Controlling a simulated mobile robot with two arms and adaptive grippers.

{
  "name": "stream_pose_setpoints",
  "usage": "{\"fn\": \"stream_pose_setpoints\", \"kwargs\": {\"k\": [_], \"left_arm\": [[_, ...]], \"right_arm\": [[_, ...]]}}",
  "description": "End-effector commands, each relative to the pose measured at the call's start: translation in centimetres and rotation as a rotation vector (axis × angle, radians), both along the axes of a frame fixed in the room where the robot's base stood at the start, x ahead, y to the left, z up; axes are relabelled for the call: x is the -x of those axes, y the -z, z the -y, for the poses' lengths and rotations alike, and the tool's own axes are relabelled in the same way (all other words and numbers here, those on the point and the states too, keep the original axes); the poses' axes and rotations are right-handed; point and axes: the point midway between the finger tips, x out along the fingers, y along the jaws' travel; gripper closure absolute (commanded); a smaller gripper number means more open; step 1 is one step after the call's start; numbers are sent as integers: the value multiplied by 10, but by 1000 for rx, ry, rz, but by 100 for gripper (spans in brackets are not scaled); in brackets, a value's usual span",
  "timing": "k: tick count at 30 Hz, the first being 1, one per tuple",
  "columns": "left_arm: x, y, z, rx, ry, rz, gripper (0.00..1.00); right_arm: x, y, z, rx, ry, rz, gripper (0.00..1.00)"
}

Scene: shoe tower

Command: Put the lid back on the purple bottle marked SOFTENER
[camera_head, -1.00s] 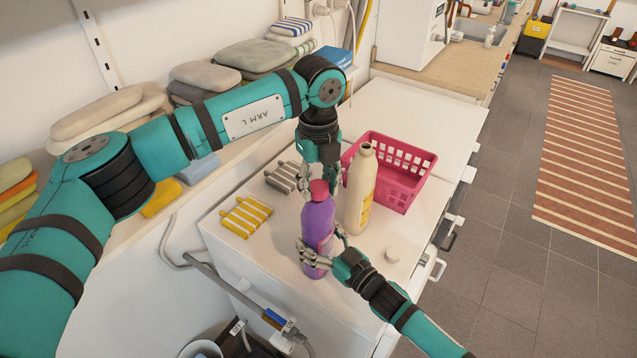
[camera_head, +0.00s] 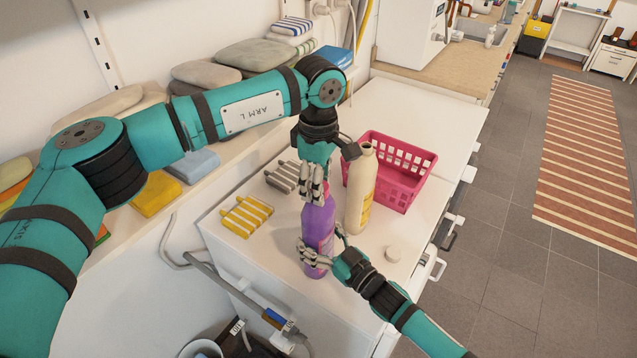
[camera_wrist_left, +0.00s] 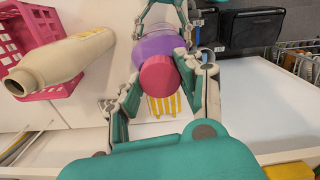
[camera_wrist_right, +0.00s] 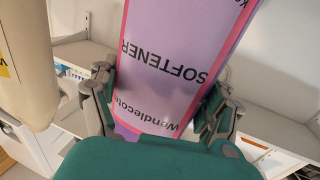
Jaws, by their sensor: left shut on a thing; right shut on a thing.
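The purple bottle (camera_head: 319,228) stands upright near the front of the white top; its label reads SOFTENER in the right wrist view (camera_wrist_right: 165,60). My right gripper (camera_head: 320,245) is shut around its lower body. The red-pink lid (camera_wrist_left: 159,77) sits at the bottle's top, between the fingers of my left gripper (camera_head: 314,190), which is shut on it from above.
An open cream bottle (camera_head: 360,195) stands close on the right, with a pink basket (camera_head: 405,185) behind it. A small white cap (camera_head: 392,254) lies on the white top.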

Motion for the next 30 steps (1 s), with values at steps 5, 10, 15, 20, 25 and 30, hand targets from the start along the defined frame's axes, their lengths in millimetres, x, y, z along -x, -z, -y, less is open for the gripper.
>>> {"fn": "stream_pose_setpoints", "kwargs": {"k": [5,10,15,20,25,30], "left_arm": [[1,0,2,2,416,1,100],[1,0,2,3,549,0,100],[1,0,2,3,547,0,50],[1,0,1,2,545,-1,36],[0,1,1,1,544,0,36],[0,-9,1,1,543,1,36]], "right_arm": [[1,1,-1,1,-2,-3,100],[1,1,-1,1,-2,-2,100],[1,1,-1,1,-2,-2,100],[1,1,-1,1,-2,-2,100],[1,1,-1,1,-1,-2,100],[1,1,-1,1,-1,-2,100]]}}
